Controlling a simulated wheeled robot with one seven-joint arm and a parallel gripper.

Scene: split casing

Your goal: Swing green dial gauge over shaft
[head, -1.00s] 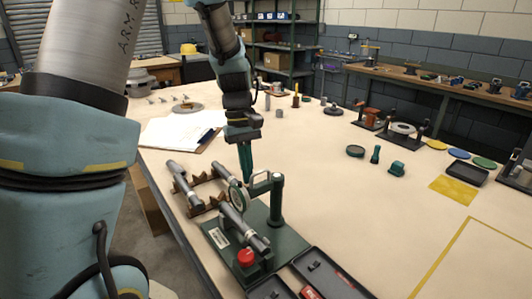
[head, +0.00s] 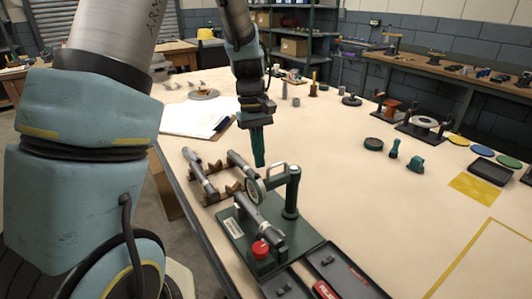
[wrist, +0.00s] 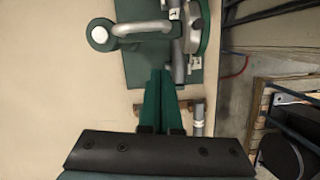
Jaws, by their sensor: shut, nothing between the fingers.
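The green-rimmed dial gauge (head: 256,191) hangs on a pale curved arm (head: 276,170) from a green upright post (head: 292,192). The gauge stands edgewise at the far end of the grey shaft (head: 254,214), which lies along the green base (head: 233,229). In the wrist view the gauge (wrist: 201,27) is at the top, beside the shaft (wrist: 178,60), with the post (wrist: 100,35) to its left. I cannot tell whether it touches the shaft. My gripper (head: 259,163) points down, shut and empty, just beyond the gauge; its green fingers also show in the wrist view (wrist: 159,75).
More shafts rest on a brown rack (head: 215,193) left of the base. A red knob (head: 260,249) is on the base's front. Dark trays (head: 343,270) lie at the front. A clipboard (head: 195,120) lies behind. The table right of the post is mostly clear.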

